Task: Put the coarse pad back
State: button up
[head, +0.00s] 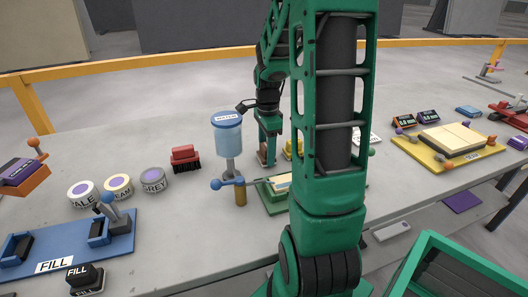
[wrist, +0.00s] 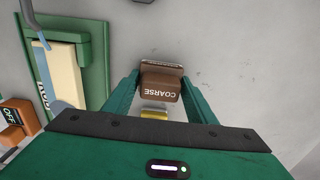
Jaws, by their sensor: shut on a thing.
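My gripper (wrist: 161,80) is shut on the brown coarse pad (wrist: 159,88), whose COARSE label faces the wrist camera. In the head view my gripper (head: 268,138) points down at the slab's middle, and the pad (head: 263,156) shows as a small brown patch at its tips. A brown labelled edge (wrist: 163,67) shows just beyond the pad in the wrist view; I cannot tell if it is part of the pad or a separate holder. I cannot tell whether the pad touches the slab.
A green fixture (wrist: 96,66) holding a cream slab marked RUB lies left of my gripper. A yellow block (wrist: 154,114) is close by, partly hidden. The water tank (head: 228,138) and red brush (head: 186,158) stand to the left in the head view. Grey surface right of the pad is clear.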

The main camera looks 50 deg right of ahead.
jog(key=shift+f, duration=0.1)
jog(key=o, duration=1.1)
notch_tip(320, 180, up, 11)
jog(key=shift+f, duration=0.1)
jog(key=shift+r, duration=0.6)
jog(key=shift+s+a+r, duration=0.15)
jog(key=s+a+f+n, duration=0.2)
jog(key=s+a+n, duration=0.4)
jog(key=s+n, duration=0.2)
jog(key=s+a+f+n, duration=0.2)
jog(key=s+a+n, duration=0.4)
jog(key=s, duration=0.5)
jog(key=n, duration=0.2)
jog(key=shift+n, duration=0.4)
